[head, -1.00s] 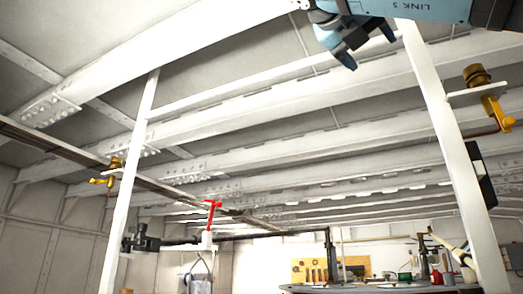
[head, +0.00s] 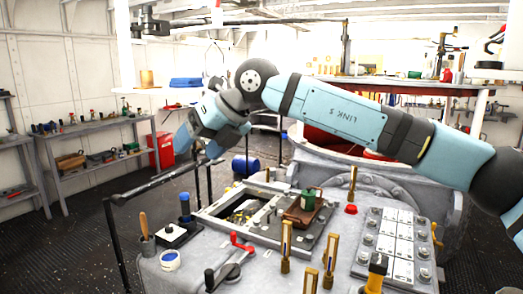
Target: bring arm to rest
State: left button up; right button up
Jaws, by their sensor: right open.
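My right arm (head: 345,112), light blue with dark joints, comes in from the right and reaches across the middle of the head view. My right gripper (head: 199,150) is at its left end, pointing down and to the left. Its fingers are apart and I see nothing held between them. It hangs in the air above the far left side of a grey console (head: 190,270), near a black rail. My left gripper is not in view.
Shelves (head: 100,150) stand at left; dark floor between is open.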

jog(key=s+a+f+m+g+y, duration=0.3)
jog(key=s+f+m+g+y, duration=0.2)
jog(key=s+f+y, duration=0.45)
jog(key=w+d+f+m+t+h, duration=0.1)
jog(key=d+f+m+t+h, duration=0.1)
jog(key=d+f+m+t, duration=0.75)
jog(key=w+d+f+m+t+h, duration=0.15)
jog(key=d+f+m+t, duration=0.45)
jog(key=f+m+t, duration=0.65)
jog(key=s+d+f+m+g+h, duration=0.4)
jog(key=s+d+f+m+h, duration=0.25)
jog(key=s+d+f, duration=0.4)
jog(key=s+d+f+m+g+h, duration=0.45)
jog(key=s+d+f+m, duration=0.3)
jog(key=s+f, duration=0.5)
pick_arm(q)
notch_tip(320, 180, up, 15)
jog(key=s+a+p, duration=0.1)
jog(key=p, duration=1.8)
jog(key=shift+p, duration=0.4)
pick_arm(e)
notch_tip(320, 180, up, 13)
jog(key=shift+w+d+r, duration=0.2)
jog(key=shift+w+d, duration=0.05)
jog(key=shift+d, duration=0.15)
